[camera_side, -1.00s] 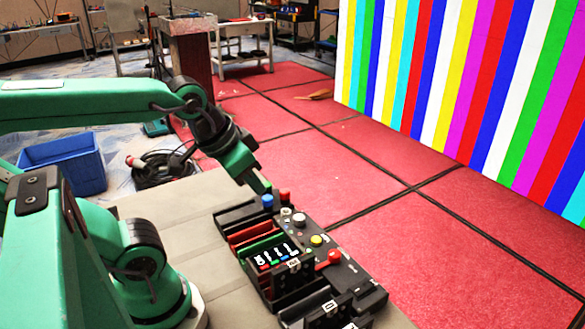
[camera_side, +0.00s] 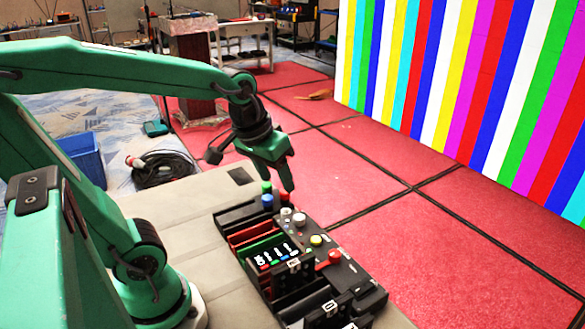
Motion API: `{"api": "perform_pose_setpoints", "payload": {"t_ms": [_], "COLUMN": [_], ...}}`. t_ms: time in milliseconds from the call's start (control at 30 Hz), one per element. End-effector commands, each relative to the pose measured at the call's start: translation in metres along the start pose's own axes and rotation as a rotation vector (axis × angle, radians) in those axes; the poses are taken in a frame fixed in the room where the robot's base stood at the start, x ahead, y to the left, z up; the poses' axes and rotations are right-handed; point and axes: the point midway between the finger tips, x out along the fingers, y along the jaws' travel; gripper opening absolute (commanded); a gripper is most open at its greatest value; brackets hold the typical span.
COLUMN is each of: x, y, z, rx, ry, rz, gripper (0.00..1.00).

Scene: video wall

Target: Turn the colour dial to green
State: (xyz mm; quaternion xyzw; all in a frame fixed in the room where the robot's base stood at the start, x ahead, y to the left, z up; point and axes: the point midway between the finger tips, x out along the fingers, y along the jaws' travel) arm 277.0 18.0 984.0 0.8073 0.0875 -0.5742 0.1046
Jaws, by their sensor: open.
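The control panel (camera_side: 345,272) lies on the bench and carries several coloured controls. At its far end are a blue knob (camera_side: 267,201), a green piece (camera_side: 266,187) just behind it and a red knob (camera_side: 284,197). Nearer are a grey-white knob (camera_side: 299,219), a yellow knob (camera_side: 316,240) and a red knob (camera_side: 335,256). I cannot tell which is the colour dial or where it points. My green gripper (camera_side: 280,178) is open and empty, pointing down above the far end of the panel, with one finger close over the red knob.
The video wall (camera_side: 470,90) shows vertical stripes of several colours. Slots with red and green bars and a small dark display (camera_side: 277,254) fill the panel's left side. A blue crate (camera_side: 85,158) and coiled cable (camera_side: 165,168) lie on the floor behind the bench.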

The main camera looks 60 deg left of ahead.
Motion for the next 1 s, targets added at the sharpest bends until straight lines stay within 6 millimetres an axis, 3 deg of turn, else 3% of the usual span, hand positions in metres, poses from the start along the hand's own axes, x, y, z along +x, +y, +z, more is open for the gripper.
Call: {"api": "perform_pose_setpoints", "payload": {"t_ms": [600,800,1000], "x": [0.089,0.118,0.132], "y": [-0.024,-0.033,-0.037], "z": [-0.059,-0.068,-0.071], "rx": [-0.412,-0.518,-0.566], "ry": [-0.223,-0.274,-0.295], "rz": [-0.109,-0.144,-0.16], "gripper": [0.5,0.5,0.5]}}
